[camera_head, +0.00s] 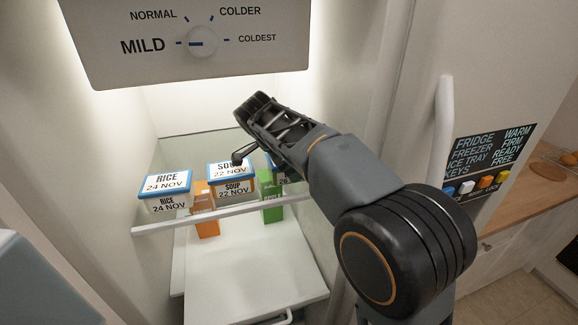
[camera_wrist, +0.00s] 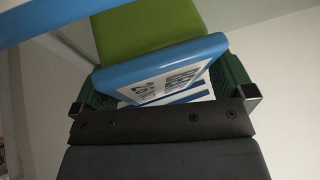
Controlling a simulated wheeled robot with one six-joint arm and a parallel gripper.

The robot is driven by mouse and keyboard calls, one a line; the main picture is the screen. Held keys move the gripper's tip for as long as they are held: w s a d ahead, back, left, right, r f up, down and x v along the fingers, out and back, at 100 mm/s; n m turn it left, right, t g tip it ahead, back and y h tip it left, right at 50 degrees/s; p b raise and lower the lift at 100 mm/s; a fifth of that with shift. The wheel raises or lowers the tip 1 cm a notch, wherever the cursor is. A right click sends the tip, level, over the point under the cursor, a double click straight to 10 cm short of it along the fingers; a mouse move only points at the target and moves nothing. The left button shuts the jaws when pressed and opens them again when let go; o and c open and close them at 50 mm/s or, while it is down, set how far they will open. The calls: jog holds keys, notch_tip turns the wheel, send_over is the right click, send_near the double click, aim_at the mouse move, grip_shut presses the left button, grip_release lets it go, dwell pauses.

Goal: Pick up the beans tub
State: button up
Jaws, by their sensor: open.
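A blue-lidded tub (camera_head: 277,171) stands on the fridge shelf at the right of the row, mostly hidden behind my gripper. My gripper (camera_head: 246,130) is open, reaching into the fridge from the right. In the wrist view my gripper (camera_wrist: 165,88) has one finger on each side of the tub; I cannot tell whether they touch it.
A rice tub (camera_head: 165,186) stands at the left and a soup tub (camera_head: 231,180) in the middle. An orange carton (camera_head: 206,210) and a green carton (camera_head: 271,186) stand near them. The shelf's white front bar (camera_head: 220,213) runs below. The temperature panel (camera_head: 190,60) hangs above.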

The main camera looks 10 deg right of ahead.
jog(key=c, duration=0.9)
jog(key=shift+o, duration=0.2)
